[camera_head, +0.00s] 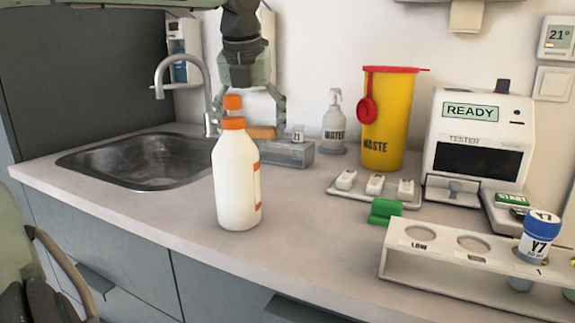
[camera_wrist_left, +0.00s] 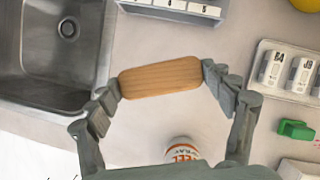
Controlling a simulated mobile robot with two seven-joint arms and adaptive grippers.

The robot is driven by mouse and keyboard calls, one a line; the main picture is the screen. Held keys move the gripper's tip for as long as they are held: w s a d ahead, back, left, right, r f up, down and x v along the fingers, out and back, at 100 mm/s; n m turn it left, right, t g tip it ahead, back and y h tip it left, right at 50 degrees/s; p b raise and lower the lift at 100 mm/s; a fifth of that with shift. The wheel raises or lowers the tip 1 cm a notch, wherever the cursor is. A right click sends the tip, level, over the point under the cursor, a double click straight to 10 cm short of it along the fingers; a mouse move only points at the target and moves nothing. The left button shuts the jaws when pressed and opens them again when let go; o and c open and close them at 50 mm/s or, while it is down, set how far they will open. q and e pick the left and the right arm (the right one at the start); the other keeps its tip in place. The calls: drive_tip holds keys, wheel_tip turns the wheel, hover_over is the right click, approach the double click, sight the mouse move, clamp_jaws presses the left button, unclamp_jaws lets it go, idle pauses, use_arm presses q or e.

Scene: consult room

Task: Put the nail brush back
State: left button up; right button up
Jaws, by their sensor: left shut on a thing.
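The nail brush (camera_wrist_left: 160,77) is a wooden block with rounded ends. It spans the gap between the two fingertips of my left gripper (camera_wrist_left: 161,80) in the left wrist view. In the head view, my left gripper (camera_head: 248,112) points down behind the white bottle, shut on the brush (camera_head: 262,131). The bottle hides part of the gripper and brush there. A grey box (camera_head: 290,154) with small labels stands just behind the brush; its edge also shows at the top of the wrist view (camera_wrist_left: 170,11). I cannot tell the brush's height above the counter. My right gripper is not in view.
A white bottle with an orange cap (camera_head: 237,180) stands in front of the gripper. The sink (camera_head: 145,160) lies left. A water bottle (camera_head: 335,125), yellow waste bin (camera_head: 388,120), tester (camera_head: 475,140) and tube rack (camera_head: 450,268) stand right. The front-left counter is clear.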

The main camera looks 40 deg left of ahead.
use_arm(q)
hover_over(285, 179)
drive_tip(key=s+d, duration=0.1)
wheel_tip(285, 179, down, 4)
drive_tip(key=shift+r, duration=0.1)
wheel_tip(285, 179, down, 4)
drive_tip(key=shift+r+p, duration=0.1)
drive_tip(key=shift+p, duration=0.35)
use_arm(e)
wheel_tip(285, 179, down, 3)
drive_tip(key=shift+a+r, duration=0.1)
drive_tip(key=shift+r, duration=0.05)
use_arm(q)
drive_tip(key=o, duration=1.1)
drive_tip(key=shift+c, duration=0.2)
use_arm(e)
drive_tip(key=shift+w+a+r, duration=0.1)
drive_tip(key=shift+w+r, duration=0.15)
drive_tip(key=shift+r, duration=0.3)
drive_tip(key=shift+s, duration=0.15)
